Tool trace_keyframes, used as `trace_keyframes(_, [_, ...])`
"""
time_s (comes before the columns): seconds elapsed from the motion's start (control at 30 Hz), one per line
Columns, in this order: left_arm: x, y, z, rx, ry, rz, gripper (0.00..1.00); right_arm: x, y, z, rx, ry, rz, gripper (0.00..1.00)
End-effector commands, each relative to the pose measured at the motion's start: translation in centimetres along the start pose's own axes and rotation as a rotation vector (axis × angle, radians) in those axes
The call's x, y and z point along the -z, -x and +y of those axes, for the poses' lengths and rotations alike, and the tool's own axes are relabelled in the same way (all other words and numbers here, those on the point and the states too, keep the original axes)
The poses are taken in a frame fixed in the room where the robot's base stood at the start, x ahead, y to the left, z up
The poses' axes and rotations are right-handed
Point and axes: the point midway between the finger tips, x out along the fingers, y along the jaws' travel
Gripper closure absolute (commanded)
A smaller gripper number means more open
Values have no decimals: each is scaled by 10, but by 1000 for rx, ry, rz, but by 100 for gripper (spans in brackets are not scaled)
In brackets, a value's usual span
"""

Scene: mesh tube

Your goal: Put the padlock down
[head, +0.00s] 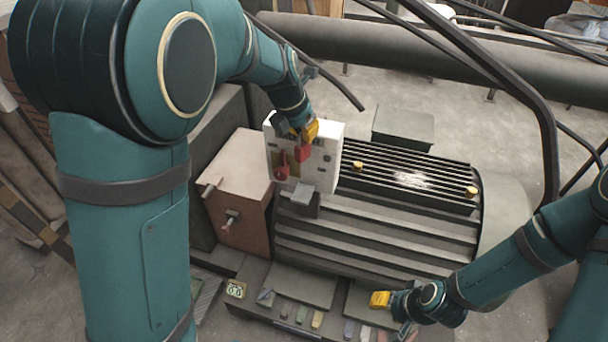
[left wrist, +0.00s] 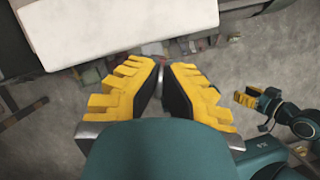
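A red block-like thing (head: 303,152), which may be the padlock, shows in the head view just below my left gripper (head: 311,131), in front of a white panel (head: 330,143). I cannot tell whether the gripper holds it or it sits on the panel. In the left wrist view my left gripper's yellow fingers (left wrist: 161,70) come close together at the tips, and no red body shows between them. Another red piece (head: 282,173) is lower on the panel. My right gripper (head: 380,300) is low at the right, away from the panel; its opening is unclear.
A ribbed grey machine housing (head: 370,232) lies right of the panel, with a brown box (head: 240,222) on the left. Several small coloured pieces lie on a low ledge (head: 262,313) in front. Black pipes (head: 535,95) cross the right side. Open floor (head: 350,88) shows behind.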

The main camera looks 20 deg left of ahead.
Motion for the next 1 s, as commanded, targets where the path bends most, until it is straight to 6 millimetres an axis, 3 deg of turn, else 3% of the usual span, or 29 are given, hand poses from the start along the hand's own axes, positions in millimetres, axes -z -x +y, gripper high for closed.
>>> trace_keyframes(0.1, [14, -31, 0, 0, 2, 3, 100, -2, -9, 3, -1, -1, 0, 53])
trace_keyframes(0.3, [29, -70, 0, 0, 2, 2, 100, -2, -20, 7, -3, 0, 0, 53])
trace_keyframes(0.63, [39, -93, 0, 0, 0, 1, 100, -3, -27, 9, -5, 0, 1, 53])
trace_keyframes(0.83, [50, -120, 1, 0, 1, 1, 100, -4, -36, 12, -6, 0, 1, 53])
trace_keyframes(1.0, [51, -124, 0, 0, -1, 0, 100, -4, -37, 12, -7, 0, 1, 53])
